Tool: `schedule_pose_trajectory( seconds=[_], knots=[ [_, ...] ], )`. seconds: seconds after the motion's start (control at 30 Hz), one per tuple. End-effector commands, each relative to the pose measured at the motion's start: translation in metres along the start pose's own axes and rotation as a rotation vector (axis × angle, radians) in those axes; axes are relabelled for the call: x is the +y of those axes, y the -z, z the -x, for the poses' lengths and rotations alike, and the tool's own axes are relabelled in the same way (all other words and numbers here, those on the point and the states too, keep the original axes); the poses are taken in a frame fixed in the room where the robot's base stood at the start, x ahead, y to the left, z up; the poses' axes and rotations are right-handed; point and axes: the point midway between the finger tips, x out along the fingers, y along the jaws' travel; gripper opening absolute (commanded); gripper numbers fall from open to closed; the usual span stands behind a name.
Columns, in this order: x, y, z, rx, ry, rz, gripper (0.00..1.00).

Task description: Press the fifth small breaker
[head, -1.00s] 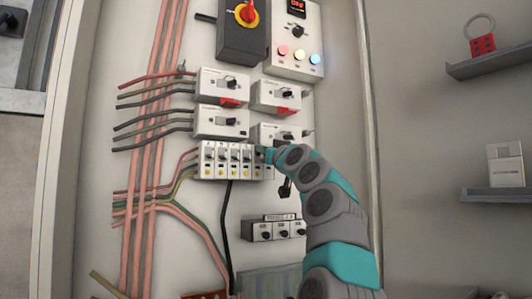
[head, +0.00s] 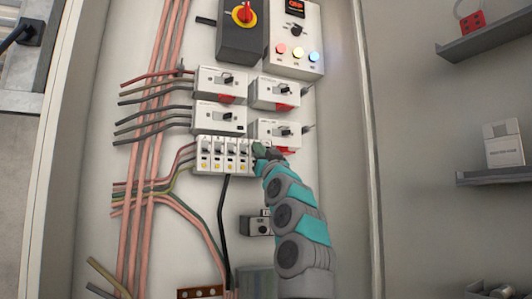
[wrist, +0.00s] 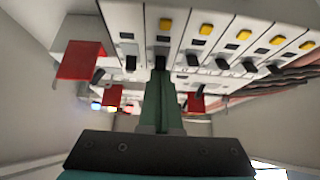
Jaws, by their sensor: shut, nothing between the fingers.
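A row of small white breakers (head: 224,156) with black levers and yellow marks sits mid-panel in the head view. My gripper (head: 262,152) is at the right end of this row and hides the breakers there. In the wrist view the row appears upside down along the top. My gripper's green fingers (wrist: 160,82) are shut and empty, with their tips at the black lever of the fifth small breaker (wrist: 167,45), counted from the right there. The tips look to be touching or very close to the lever; I cannot tell which. That lever is partly hidden.
Larger breakers (head: 219,118) with black knobs, some with red tabs, sit above the row. A rotary switch (head: 243,15) and a box with coloured lights (head: 296,50) are higher up. Cables run at the left. A shelf (head: 490,177) stands on the right.

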Motion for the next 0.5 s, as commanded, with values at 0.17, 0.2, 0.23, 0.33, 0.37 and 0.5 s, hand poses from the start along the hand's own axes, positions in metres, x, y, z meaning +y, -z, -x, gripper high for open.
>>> schedule_pose_trajectory(
  seconds=[0.17,0.2,0.23,0.33,0.37,0.5],
  knots=[
    [0.0,-0.009,0.003,0.107,-0.002,0.003,0.0],
    [-0.003,-0.005,0.002,0.111,0.0,0.0,0.0],
    [-0.003,-0.004,0.002,0.11,0.0,-0.001,0.0],
    [-0.002,-0.003,0.002,0.11,0.0,0.0,0.0],
    [-0.002,-0.003,0.002,0.109,0.0,0.0,0.0],
    [-0.003,0.002,0.002,0.109,0.0,0.0,0.0]
  ],
)
